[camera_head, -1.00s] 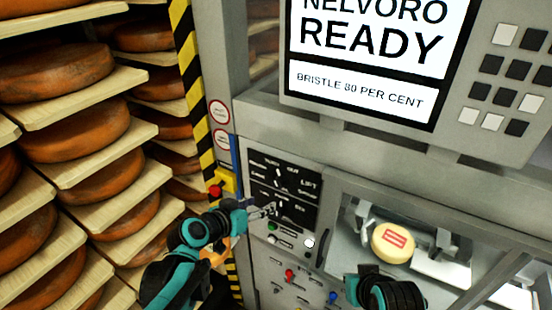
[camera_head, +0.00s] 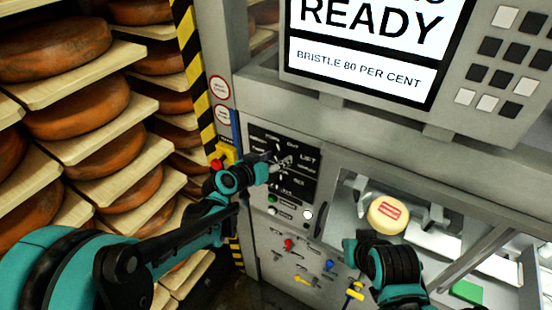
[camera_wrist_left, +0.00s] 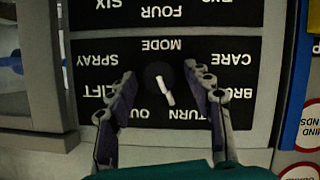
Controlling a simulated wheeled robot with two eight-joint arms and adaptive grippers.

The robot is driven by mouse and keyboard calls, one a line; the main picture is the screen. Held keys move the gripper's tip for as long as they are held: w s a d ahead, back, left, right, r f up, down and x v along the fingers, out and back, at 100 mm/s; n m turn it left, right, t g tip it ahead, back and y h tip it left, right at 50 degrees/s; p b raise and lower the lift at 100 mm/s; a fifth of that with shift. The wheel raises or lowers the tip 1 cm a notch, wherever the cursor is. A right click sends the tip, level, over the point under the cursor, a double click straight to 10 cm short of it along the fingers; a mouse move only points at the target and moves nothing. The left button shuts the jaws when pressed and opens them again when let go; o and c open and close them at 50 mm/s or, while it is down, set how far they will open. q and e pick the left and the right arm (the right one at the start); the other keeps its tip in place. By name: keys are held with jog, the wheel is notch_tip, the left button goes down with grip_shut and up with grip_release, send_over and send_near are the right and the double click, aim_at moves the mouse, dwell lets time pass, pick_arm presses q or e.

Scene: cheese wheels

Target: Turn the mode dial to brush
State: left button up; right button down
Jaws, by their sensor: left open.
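The mode dial (camera_wrist_left: 158,76) is a round black knob with a white pointer on a black panel (camera_head: 257,138). In the left wrist view the panel appears upside down, and the pointer aims down and slightly right, towards the word TURN. The BRUSH label (camera_wrist_left: 240,92) is at the right, partly covered by a finger. My left gripper (camera_wrist_left: 166,88) is open, one finger on each side of the dial; contact cannot be told. In the head view the left gripper (camera_head: 287,161) is in front of the panel and hides the dial. My right arm shows at the lower right; its jaws are unclear.
Below the panel are buttons and red and blue knobs (camera_head: 289,244). A cheese wheel with a red label (camera_head: 385,216) sits in the machine's bay, right of the panel. The screen (camera_head: 360,62) reads READY. Shelves of cheese wheels (camera_head: 95,105) stand at the left.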

pick_arm(q)
jog(key=shift+c, duration=0.2)
jog(key=c, duration=1.1)
jog(key=n+h+b, duration=0.1)
jog(key=n+b, duration=0.1)
jog(key=b, duration=0.1)
jog(key=shift+w+a+f+n+g+h, duration=0.1)
jog(key=shift+a+f+n+g+h, duration=0.1)
jog(key=shift+n+g+h, duration=0.15)
jog(key=shift+n+h+b, duration=1.15)
jog(key=shift+n+b, duration=0.6)
jog(key=shift+b, duration=0.3)
jog(key=shift+r, duration=0.1)
